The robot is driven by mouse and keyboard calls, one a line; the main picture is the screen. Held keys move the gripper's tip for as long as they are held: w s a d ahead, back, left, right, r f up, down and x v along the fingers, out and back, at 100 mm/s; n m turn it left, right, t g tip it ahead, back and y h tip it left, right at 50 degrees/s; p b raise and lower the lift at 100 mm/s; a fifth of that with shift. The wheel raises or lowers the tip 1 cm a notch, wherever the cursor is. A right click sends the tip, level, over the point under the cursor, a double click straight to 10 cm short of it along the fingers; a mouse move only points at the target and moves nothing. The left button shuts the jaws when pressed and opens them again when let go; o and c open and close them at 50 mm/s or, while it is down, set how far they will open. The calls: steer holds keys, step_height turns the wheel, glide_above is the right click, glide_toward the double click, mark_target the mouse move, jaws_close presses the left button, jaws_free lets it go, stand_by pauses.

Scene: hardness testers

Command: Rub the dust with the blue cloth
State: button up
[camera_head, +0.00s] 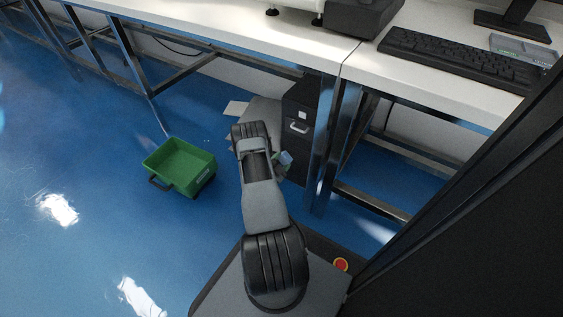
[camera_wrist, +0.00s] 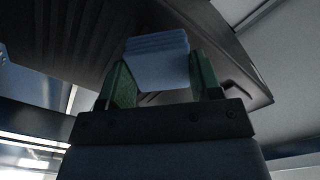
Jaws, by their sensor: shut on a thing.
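My gripper (camera_wrist: 161,76) is shut on the blue cloth (camera_wrist: 158,62), a folded pale-blue block between two green fingers. In the head view the cloth (camera_head: 286,157) shows as a small blue patch at my gripper (camera_head: 281,161). It is held in the air beside the black cabinet, below the height of the tabletops. Much of my gripper is hidden behind my arm there. I cannot make out any patch of dust for certain. A few tiny pale specks show on the blue floor near the green crate.
A green crate (camera_head: 207,162) with a dark handle stands on the floor at left. White tables (camera_head: 420,82) carry a keyboard (camera_head: 455,60) and other equipment.

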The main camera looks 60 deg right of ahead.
steer(key=shift+d, duration=1)
steer(key=shift+s, duration=0.1)
